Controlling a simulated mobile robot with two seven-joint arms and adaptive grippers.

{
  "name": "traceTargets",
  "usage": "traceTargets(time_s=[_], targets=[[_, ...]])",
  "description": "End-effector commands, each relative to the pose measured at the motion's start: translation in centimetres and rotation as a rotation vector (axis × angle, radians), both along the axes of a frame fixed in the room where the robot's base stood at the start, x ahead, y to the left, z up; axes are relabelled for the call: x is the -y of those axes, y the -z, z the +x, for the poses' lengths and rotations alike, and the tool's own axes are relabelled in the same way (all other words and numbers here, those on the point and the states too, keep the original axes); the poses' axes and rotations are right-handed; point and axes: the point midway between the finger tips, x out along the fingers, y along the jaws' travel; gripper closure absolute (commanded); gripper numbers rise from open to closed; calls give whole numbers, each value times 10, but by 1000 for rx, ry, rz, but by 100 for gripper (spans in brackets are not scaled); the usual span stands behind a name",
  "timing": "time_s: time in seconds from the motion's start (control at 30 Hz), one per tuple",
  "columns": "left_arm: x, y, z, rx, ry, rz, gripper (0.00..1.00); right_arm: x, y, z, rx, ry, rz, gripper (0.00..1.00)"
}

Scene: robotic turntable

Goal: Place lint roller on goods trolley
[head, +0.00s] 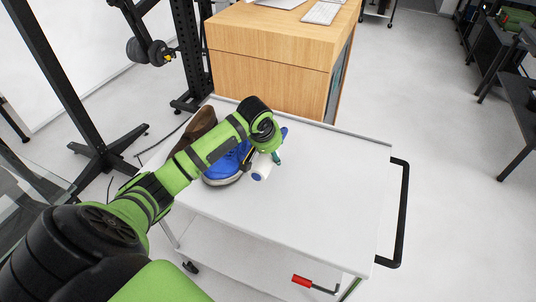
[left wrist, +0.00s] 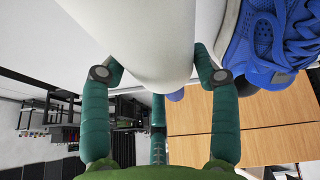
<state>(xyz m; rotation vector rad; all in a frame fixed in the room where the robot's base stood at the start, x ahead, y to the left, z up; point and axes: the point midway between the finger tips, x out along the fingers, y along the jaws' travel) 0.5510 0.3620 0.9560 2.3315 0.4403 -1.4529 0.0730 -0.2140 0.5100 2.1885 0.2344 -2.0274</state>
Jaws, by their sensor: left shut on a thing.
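The white lint roller (head: 261,170) with a blue end is at the trolley's top, beside the blue shoe. My left gripper (head: 276,156) is shut on it, and my arm comes over the shoes from the left. In the left wrist view the white roller (left wrist: 150,45) lies between the two green fingers (left wrist: 160,74). I cannot tell whether the roller touches the tray. The goods trolley (head: 310,190) is white with a black handle at its right. My right gripper is not in view.
A blue shoe (head: 222,168) and a brown shoe (head: 197,128) stand on the trolley's left, partly behind my arm. The trolley's middle and right are clear. A wooden desk (head: 270,60) stands behind it. A black stand (head: 85,130) is at left.

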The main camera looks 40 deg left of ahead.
Motion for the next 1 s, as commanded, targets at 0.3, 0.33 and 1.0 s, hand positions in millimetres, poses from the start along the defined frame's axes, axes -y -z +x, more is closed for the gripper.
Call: traceTargets(time_s=[0.3,0.33,1.0], targets=[[-30,22,20,1,2,-2,65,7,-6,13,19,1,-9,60],[-30,23,20,0,3,-2,65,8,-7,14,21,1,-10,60],[-30,65,20,2,3,-1,65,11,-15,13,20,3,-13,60]])
